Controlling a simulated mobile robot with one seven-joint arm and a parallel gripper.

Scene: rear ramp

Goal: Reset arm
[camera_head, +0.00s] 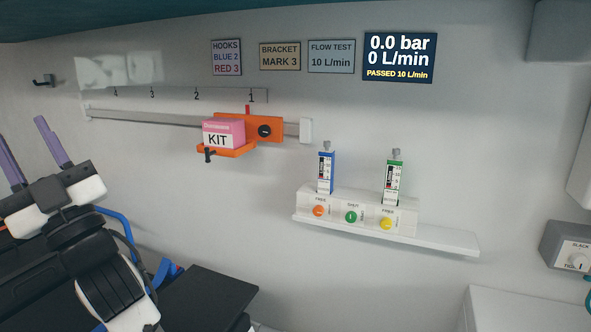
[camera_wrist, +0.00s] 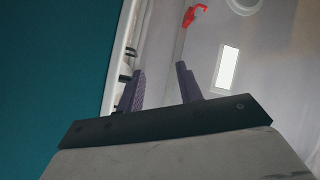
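My gripper (camera_head: 34,149) is at the left of the head view, raised in front of the wall, with two purple fingers pointing up. The fingers stand apart with nothing between them. In the wrist view my gripper (camera_wrist: 160,88) also shows its purple fingers spread and empty. My arm reaches up from the lower left of the head view. The gripper touches nothing that I can see.
An orange bracket (camera_head: 264,130) on a wall rail (camera_head: 160,118) carries a pink KIT box (camera_head: 222,133). Two flowmeters, blue (camera_head: 326,172) and green (camera_head: 393,178), stand on a white panel above a shelf (camera_head: 440,240). A black surface (camera_head: 208,297) lies low beside my arm.

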